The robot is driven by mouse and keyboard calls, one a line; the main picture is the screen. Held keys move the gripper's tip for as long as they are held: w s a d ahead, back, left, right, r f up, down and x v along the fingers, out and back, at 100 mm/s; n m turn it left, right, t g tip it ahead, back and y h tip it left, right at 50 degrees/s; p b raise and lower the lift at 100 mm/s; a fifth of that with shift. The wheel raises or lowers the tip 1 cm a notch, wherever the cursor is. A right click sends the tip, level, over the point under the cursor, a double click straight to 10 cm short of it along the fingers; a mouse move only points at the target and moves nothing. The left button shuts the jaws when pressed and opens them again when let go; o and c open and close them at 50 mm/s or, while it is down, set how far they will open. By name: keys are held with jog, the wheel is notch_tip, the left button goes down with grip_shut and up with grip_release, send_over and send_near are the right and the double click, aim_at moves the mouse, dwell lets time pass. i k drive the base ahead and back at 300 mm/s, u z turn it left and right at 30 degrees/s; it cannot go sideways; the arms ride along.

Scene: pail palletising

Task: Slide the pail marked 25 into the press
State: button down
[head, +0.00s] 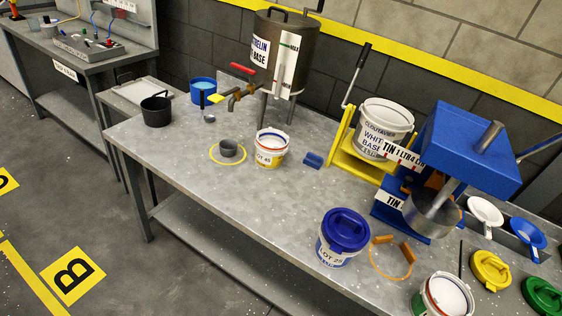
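The pail marked LOT 25 (341,252) is white with a blue lid (346,228) on top. It stands upright on the grey workbench, right of the middle. A blue machine (466,148), which looks like the press, stands behind and to the right of it. It has a metal post, a lever, a TIN sign and a round metal part (432,214) low at its front. The pail is apart from this machine. Its base is partly hidden. My gripper is not in view.
Two orange blocks (407,252) and an orange ring (390,277) lie between the pail and the machine. An open white pail (443,298) stands at the front right, near yellow and green lids. The LOT 45 pail (270,150) stands further left. The bench (240,205) left of pail 25 is clear.

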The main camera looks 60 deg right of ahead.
aim_at(325, 256)
jog(key=z, duration=0.35)
jog(key=i, duration=1.1)
jog(key=z, duration=0.6)
